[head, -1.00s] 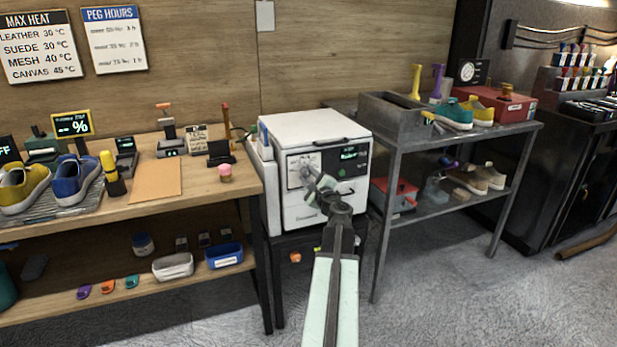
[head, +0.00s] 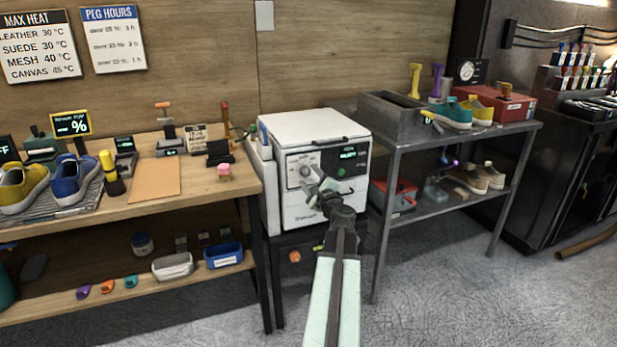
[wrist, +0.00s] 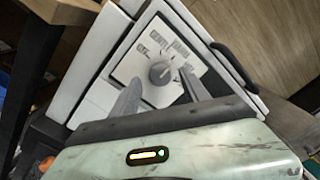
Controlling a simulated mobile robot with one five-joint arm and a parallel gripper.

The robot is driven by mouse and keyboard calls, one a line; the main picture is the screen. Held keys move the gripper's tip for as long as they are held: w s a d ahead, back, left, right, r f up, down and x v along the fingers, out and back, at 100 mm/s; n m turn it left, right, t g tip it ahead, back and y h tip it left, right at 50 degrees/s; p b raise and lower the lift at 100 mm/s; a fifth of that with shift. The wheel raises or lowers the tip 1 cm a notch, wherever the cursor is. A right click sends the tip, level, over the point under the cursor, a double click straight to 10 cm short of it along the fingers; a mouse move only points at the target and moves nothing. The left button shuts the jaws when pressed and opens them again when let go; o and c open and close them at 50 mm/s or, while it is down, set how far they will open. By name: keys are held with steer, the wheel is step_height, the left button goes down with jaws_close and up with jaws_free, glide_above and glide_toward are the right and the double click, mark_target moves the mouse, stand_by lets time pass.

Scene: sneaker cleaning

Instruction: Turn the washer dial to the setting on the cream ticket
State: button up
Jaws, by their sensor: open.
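The white washer (head: 318,130) stands between the wooden bench and the metal shelf, its front facing me. The dial also shows in the head view (head: 305,170). My gripper (wrist: 159,78) is open, with its two fingers on either side of the dial in the wrist view; I cannot tell whether they touch it. In the head view my gripper (head: 318,184) is just in front of the panel. I cannot pick out the cream ticket for certain.
The wooden bench (head: 215,190) at left holds shoes, small devices, a small printed card (head: 196,137) and a tan sheet (head: 153,178). The metal shelf (head: 440,145) at right holds a grey bin, shoes and a red box. A green button (head: 341,172) is right of the dial.

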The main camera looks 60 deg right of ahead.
steer(key=v, duration=0.6)
